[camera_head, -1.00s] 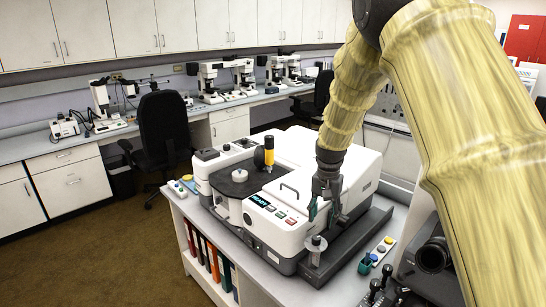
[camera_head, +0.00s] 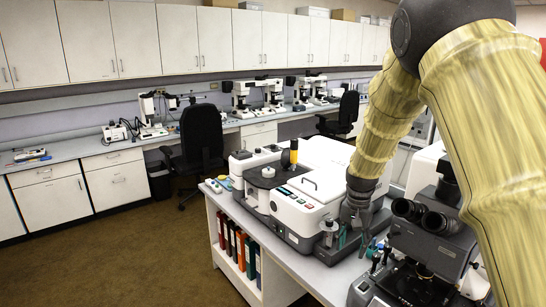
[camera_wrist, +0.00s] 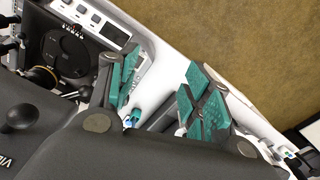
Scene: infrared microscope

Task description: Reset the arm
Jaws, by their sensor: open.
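My gripper (camera_head: 352,232) hangs from my yellow-sleeved arm in the head view, close to the front right corner of the white infrared microscope (camera_head: 305,205). In the wrist view its two teal-padded fingers (camera_wrist: 160,95) are spread apart. Nothing is held between them. Part of the white table edge and brown floor shows beyond the fingers.
A dark binocular microscope (camera_head: 430,225) stands right of my gripper. The white table (camera_head: 235,212) holds both instruments, with several binders on its shelf. A black chair (camera_head: 200,140) and counter microscopes stand behind. Brown floor (camera_head: 130,250) is clear at left.

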